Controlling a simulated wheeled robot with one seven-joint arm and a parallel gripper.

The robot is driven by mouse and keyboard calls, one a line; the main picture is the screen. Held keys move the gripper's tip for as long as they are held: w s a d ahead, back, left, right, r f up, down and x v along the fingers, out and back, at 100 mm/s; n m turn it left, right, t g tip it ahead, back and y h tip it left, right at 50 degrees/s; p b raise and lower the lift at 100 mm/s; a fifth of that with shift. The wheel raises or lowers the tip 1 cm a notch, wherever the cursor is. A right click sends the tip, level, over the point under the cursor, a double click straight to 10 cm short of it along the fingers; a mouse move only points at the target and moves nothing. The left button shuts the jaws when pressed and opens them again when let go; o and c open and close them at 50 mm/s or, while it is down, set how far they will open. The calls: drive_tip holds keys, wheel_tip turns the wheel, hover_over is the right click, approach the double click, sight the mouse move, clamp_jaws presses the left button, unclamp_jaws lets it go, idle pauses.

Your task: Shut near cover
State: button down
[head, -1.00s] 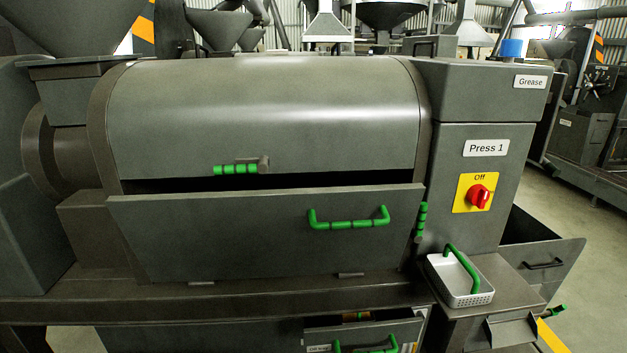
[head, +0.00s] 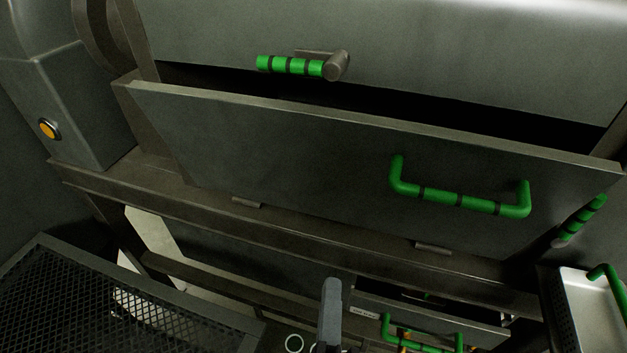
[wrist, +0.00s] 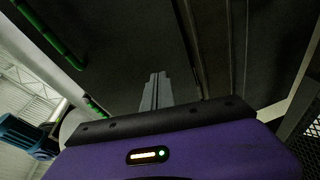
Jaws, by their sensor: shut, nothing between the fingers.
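The near cover (head: 290,145) is a grey panel on the front of the press, with hinges at its lower edge. It leans outward, leaving a dark gap along its top edge. Its green handle (head: 458,200) is on its right half. A green-banded latch handle (head: 290,65) is above the gap, and another green grip (head: 582,220) is at the cover's right end. My gripper (head: 331,287) is low in front of the press, below the cover and apart from it in the head view. In the wrist view its grey fingers (wrist: 156,85) are together and empty.
A lower drawer (head: 430,312) with a green handle stands partly open right of my gripper. A white perforated tray (head: 592,310) is at the far right. A dark mesh platform (head: 90,310) is at lower left. The frame rail (head: 330,250) runs beneath the cover.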

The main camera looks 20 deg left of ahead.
drive_tip(key=a+r+t+h+b, duration=0.1)
drive_tip(key=a+r+t, duration=0.1)
drive_tip(key=a+r, duration=0.35)
drive_tip(key=t+h, duration=0.2)
drive_tip(key=h, duration=0.1)
approach(318, 120)
drive_tip(key=p+x, duration=0.2)
drive_tip(key=x, duration=0.4)
drive_tip(key=shift+w+f+p, duration=0.1)
drive_tip(key=shift+w+p, duration=0.2)
drive_tip(key=shift+w, duration=0.15)
drive_tip(key=shift+d, duration=0.1)
drive_tip(key=shift+w+r+g+p, duration=0.3)
drive_tip(key=shift+w+r+p, duration=0.2)
drive_tip(key=shift+p, duration=0.45)
drive_tip(key=shift+w+r+g+p, duration=0.3)
drive_tip(key=shift+w+p, duration=0.5)
drive_tip(key=shift+p, duration=0.35)
drive_tip(key=shift+w+f+g+p, duration=0.15)
drive_tip(key=shift+w+g+p, duration=0.15)
drive_tip(key=shift+w+p, duration=0.35)
